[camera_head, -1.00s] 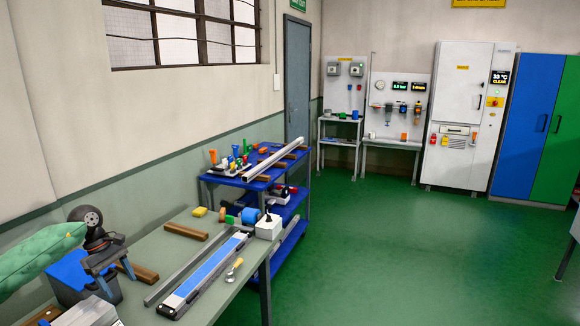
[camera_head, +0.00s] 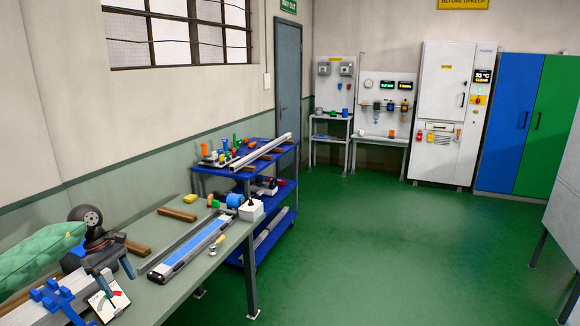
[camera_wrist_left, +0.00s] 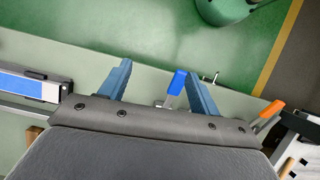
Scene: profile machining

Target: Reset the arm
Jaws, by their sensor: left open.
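My left arm comes in from the left edge of the head view in a green sleeve. My left gripper (camera_head: 116,275) is open and empty over the near left part of the workbench (camera_head: 226,253). In the left wrist view, its two blue-grey fingers (camera_wrist_left: 160,90) stand apart, with a blue-handled lever (camera_wrist_left: 177,83) showing between them. I cannot tell how far below the fingers the lever lies. My right gripper is not in view.
A blue-topped profile fixture (camera_head: 190,248) lies on the bench. Blue clamps and a dial card (camera_head: 108,300) are near the gripper. A blue cart (camera_head: 237,172) with a long profile stands beyond. Green floor (camera_head: 390,240) is clear to the right.

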